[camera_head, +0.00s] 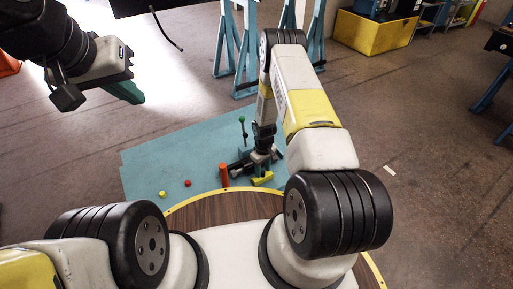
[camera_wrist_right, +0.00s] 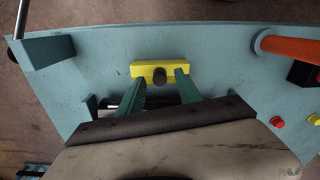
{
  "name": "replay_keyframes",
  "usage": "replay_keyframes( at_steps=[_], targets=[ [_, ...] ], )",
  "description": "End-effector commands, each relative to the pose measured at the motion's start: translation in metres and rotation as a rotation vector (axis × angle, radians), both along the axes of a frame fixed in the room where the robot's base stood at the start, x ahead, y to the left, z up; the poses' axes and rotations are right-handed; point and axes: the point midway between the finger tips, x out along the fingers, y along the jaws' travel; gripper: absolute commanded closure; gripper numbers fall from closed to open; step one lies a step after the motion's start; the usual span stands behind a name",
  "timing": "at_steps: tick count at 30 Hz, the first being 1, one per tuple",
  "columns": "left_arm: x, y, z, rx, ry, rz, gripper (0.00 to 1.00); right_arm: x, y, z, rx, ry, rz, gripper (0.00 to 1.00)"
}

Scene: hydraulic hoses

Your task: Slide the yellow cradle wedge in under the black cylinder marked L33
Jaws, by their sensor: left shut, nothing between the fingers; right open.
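The yellow cradle wedge (camera_wrist_right: 138,70) lies on the blue board, with a round black knob on it; it also shows in the head view (camera_head: 262,179). My right gripper (camera_wrist_right: 161,78) is open above the board, its green fingertips at either side of the knob. I cannot tell whether they touch the wedge. My left gripper (camera_head: 128,92) is shut and empty, away at the upper left.
An orange cylinder (camera_head: 224,175) stands near the black one. A green-knobbed lever (camera_head: 242,122) rises behind.

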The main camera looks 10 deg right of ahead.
Motion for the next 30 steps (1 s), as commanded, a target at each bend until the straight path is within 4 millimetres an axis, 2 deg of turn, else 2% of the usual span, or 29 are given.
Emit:
replay_keyframes(
  at_steps=[10,11,15,17,30],
  targets=[
    [0.0,0.0,0.0,0.0,0.0,0.0,1.0,0.0006,-0.0002,-0.0062,0.0,-0.002,0.0,0.59],
    [0.0,0.0,0.0,0.0,0.0,0.0,1.0,0.0006,-0.0002,-0.0061,0.0,-0.002,0.0,0.63],
    [0.0,0.0,0.0,0.0,0.0,0.0,1.0,0.0006,-0.0002,-0.006,0.0,-0.002,0.0,0.9],
    [0.0,0.0,0.0,0.0,0.0,0.0,1.0,0.0006,-0.0002,-0.006,0.0,-0.002,0.0,1.0],
    [0.0,0.0,0.0,0.0,0.0,0.0,1.0,0.0006,0.0,-0.0058,0.0,-0.002,0.0,1.0]
  ],
)
